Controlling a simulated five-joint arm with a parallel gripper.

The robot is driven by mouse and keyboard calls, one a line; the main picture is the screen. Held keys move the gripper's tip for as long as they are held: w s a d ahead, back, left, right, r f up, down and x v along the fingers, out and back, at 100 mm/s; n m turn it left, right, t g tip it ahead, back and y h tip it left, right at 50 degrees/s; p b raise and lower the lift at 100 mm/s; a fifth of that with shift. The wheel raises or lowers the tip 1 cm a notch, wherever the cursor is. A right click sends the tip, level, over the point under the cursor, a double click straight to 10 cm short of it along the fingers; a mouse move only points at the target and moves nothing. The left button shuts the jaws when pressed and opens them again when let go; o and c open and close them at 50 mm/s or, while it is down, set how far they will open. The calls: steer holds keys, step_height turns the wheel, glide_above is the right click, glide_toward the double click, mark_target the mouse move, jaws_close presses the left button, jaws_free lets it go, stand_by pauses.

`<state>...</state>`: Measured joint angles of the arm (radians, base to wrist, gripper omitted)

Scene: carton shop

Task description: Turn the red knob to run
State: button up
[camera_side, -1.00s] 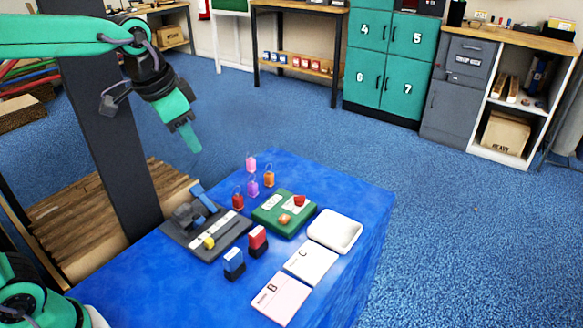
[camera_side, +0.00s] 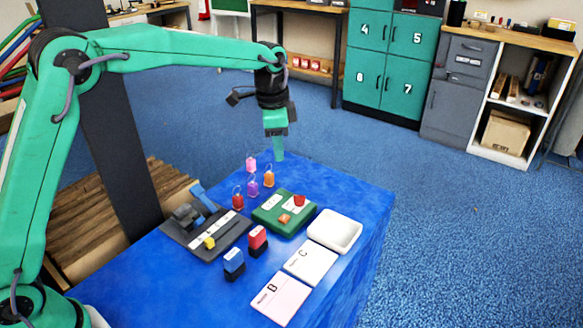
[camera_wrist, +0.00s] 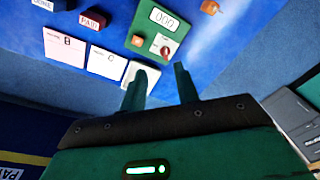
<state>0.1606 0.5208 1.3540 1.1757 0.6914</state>
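The red knob (camera_side: 299,200) sits on a white plate on top of the green box (camera_side: 269,223), which lies on the blue table. An orange button (camera_side: 284,218) is on the same box. In the wrist view, the red knob (camera_wrist: 165,50) is above the gap between the fingers, on a pale dial plate. A counter (camera_wrist: 163,18) beside it reads 000. My gripper (camera_side: 279,157) hangs in the air above the table's far part, apart from the box. In the wrist view, its two fingers (camera_wrist: 160,69) are spread with nothing between them.

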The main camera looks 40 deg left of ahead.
steer(key=m+g, duration=0.1)
steer(key=m, duration=0.1)
glide_above(300, 196)
step_height(300, 196, down, 8)
steer(key=shift+a+r, duration=0.1)
steer(key=shift+f, duration=3.9)
jaws_close()
